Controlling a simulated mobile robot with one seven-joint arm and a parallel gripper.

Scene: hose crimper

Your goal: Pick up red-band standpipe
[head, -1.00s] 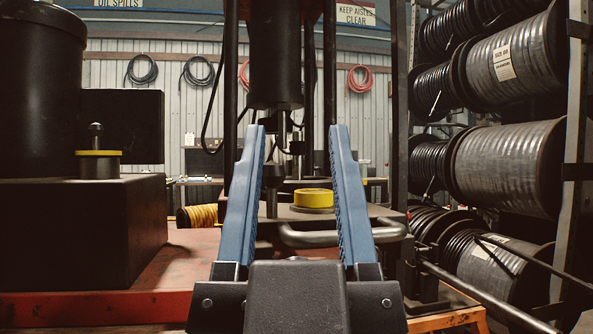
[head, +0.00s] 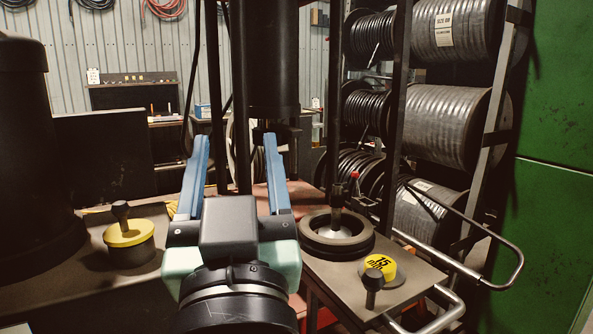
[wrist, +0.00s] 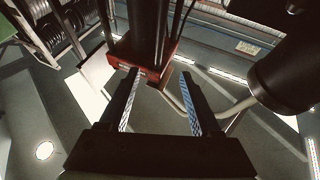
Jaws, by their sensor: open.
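My gripper (head: 236,140) is open, its two blue fingers pointing up and away in the head view, with nothing between them. It also shows open and empty in the wrist view (wrist: 160,74). I cannot make out a standpipe with a clear red band. A thin upright with a small red top (head: 354,177) stands behind a dark ring (head: 318,246) on the cart, right of my gripper and apart from it. Whether it is the red-band standpipe, I cannot tell.
A yellow-topped knobbed piece (head: 130,236) sits on the left bench. A yellow "15" disc (head: 377,267) and a dark knobbed peg (head: 373,285) are on the cart (head: 412,270), which has a tubular handle (head: 497,240). Dark press columns (head: 272,60) rise close behind my gripper. Hose reels (head: 436,125) stand behind.

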